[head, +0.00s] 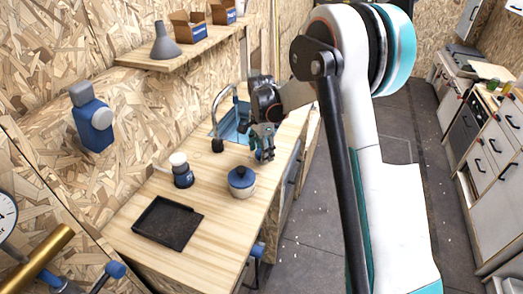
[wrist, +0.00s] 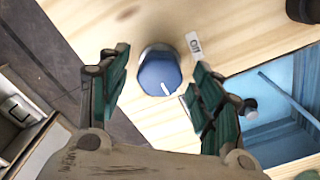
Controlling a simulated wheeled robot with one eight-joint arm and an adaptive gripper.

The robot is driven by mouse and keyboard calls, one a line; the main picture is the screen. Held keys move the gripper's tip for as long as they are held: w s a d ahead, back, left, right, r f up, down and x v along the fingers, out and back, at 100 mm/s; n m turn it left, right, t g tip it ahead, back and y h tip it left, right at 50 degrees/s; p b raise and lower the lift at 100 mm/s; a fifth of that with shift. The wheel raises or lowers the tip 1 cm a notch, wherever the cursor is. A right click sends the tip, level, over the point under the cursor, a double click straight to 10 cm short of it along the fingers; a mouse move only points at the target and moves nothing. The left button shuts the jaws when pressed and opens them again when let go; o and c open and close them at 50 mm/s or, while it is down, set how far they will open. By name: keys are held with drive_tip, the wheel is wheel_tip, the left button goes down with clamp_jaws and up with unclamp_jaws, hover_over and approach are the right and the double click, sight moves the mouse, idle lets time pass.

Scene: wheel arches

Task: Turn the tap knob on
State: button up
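The tap knob (wrist: 158,72) is a round blue knob on the wooden worktop, with a white line on its face pointing toward the bottom of the wrist view. A white label reading "Off" (wrist: 195,45) lies just right of it. My gripper (wrist: 161,62) is open, with one green-padded finger on each side of the knob. I see no clear contact with it. In the head view my gripper (head: 263,148) is low over the worktop beside the sink and largely hides the knob. The curved metal tap (head: 219,102) stands at the blue sink (head: 229,127).
A shelf (head: 160,62) with a funnel and boxes hangs above. Floor is open to the right.

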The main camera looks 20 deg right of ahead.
wheel_tip(320, 180, up, 12)
idle(0.6)
drive_tip(key=s+r+n+t, duration=0.2)
drive_tip(key=s+r+n, duration=0.25)
drive_tip(key=s, duration=0.35)
drive_tip(key=s+r+n+t, duration=0.1)
drive_tip(key=s+r+n, duration=0.2)
drive_tip(key=s+r, duration=0.45)
drive_tip(key=s+f+n+t, duration=0.2)
drive_tip(key=s+n, duration=0.1)
drive_tip(key=s, duration=0.6)
drive_tip(key=s+f+n+t, duration=0.2)
drive_tip(key=s+f+n, duration=0.1)
drive_tip(key=s, duration=0.6)
drive_tip(key=shift+s+f+n, duration=0.2)
drive_tip(key=shift+f+n, duration=0.15)
drive_tip(key=shift+n, duration=0.4)
